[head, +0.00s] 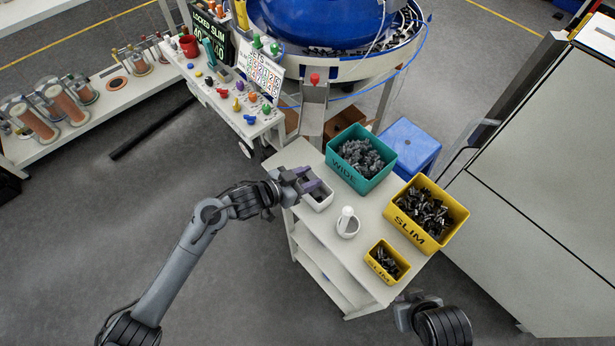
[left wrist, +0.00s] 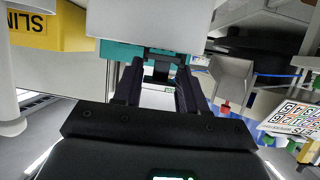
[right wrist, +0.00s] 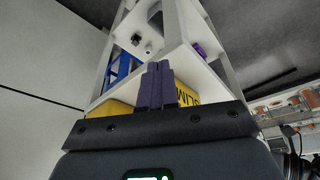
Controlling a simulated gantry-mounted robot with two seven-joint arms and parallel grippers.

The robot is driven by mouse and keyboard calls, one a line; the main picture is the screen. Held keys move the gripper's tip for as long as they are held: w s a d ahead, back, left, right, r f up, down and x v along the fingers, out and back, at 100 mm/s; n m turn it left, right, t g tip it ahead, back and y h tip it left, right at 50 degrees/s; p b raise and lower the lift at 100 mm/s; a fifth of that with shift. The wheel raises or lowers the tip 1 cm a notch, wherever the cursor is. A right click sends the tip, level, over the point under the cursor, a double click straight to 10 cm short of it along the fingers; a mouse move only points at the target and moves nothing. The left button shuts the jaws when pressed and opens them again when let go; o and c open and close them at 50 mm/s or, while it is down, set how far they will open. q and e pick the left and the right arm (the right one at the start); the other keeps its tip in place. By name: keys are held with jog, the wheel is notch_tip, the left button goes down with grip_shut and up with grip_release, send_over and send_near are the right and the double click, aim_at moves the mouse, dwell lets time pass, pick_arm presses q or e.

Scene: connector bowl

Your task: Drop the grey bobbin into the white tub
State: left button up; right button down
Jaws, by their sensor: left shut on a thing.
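The white tub (head: 319,205) is a small open rectangular bin at the left edge of the white table, with dark compartments or contents inside. My left gripper (head: 313,186) is over it, its purple fingers at the tub. In the left wrist view, my left gripper (left wrist: 160,85) is shut on a small dark grey piece, which looks like the grey bobbin (left wrist: 160,70). A pale block, probably the tub (left wrist: 150,20), fills the top of that view close to the fingertips. My right gripper (right wrist: 158,84) is shut and empty, its purple fingers together, near the table's front right.
A teal WIDE bin (head: 343,176) of grey parts stands behind. Yellow SLIM bins, one large (head: 412,232) and one small (head: 382,271), hold black parts. A blue stool (head: 412,140) stands beyond the table.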

pick_arm(q)
jog(key=shift+f, duration=0.15)
jog(key=o, duration=1.1)
jog(key=shift+a, duration=0.1)
jog(key=p+v, duration=0.1)
jog(key=v, duration=0.9)
jog(key=shift+s+a+p, duration=0.2)
jog(key=shift+s+p, duration=0.1)
jog(key=shift+p, duration=0.1)
